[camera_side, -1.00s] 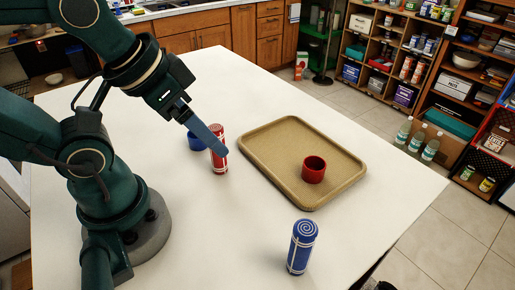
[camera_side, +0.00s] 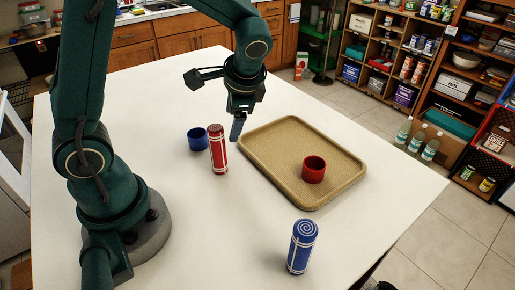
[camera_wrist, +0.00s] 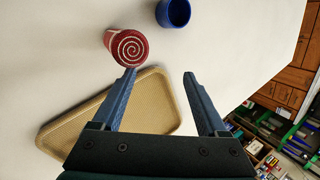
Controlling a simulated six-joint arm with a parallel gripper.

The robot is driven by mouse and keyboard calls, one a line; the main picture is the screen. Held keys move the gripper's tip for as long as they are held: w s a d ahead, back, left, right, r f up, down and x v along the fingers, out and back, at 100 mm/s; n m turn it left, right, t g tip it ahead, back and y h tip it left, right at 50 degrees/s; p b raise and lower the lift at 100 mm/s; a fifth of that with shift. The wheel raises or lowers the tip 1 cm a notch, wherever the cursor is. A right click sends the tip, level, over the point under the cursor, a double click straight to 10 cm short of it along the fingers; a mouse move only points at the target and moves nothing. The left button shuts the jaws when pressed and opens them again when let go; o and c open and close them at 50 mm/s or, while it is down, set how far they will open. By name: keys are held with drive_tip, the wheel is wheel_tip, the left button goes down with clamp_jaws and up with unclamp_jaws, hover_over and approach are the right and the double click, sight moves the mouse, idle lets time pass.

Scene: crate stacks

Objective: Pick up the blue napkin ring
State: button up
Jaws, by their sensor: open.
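The blue napkin ring (camera_side: 198,139) stands on the white table, behind and left of a red rolled napkin (camera_side: 218,150) that stands upright. In the wrist view the blue ring (camera_wrist: 173,12) is at the top edge, partly cut off, beyond the fingertips. The red roll (camera_wrist: 127,48) shows its spiral end near the left fingertip. My gripper (camera_side: 236,128) points down above the table, right of the red roll and near the tray's left corner. In the wrist view its two blue fingers (camera_wrist: 160,74) are apart with nothing between them.
A tan tray (camera_side: 262,178) lies on the table with a red napkin ring (camera_side: 314,170) in it. A blue rolled napkin (camera_side: 301,247) stands upright near the front edge.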

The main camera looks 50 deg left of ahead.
sight(204, 145)
drive_tip(key=a+f+m+g, duration=0.1)
drive_tip(key=a+f+m+g+y, duration=0.1)
drive_tip(key=shift+w+a+f+g+y, duration=0.15)
drive_tip(key=shift+f+g+y, duration=0.05)
drive_tip(key=shift+g+y, duration=0.1)
drive_tip(key=shift+s+a+f+m+g+y, duration=0.2)
drive_tip(key=shift+a+f+m+g+y, duration=0.3)
drive_tip(key=shift+m+g, duration=0.25)
drive_tip(key=shift+s+a+f+m+g+y, duration=0.25)
drive_tip(key=shift+a+f+m+g+y, duration=0.2)
drive_tip(key=shift+m+g, duration=0.25)
drive_tip(key=shift+s+a+f+m+g+y, duration=0.25)
drive_tip(key=shift+s+f+m+g+y, duration=0.35)
drive_tip(key=shift+g, duration=0.35)
drive_tip(key=shift+x, duration=2.55)
drive_tip(key=c, duration=1.2)
drive_tip(key=shift+o, duration=0.2)
drive_tip(key=shift+r, duration=0.15)
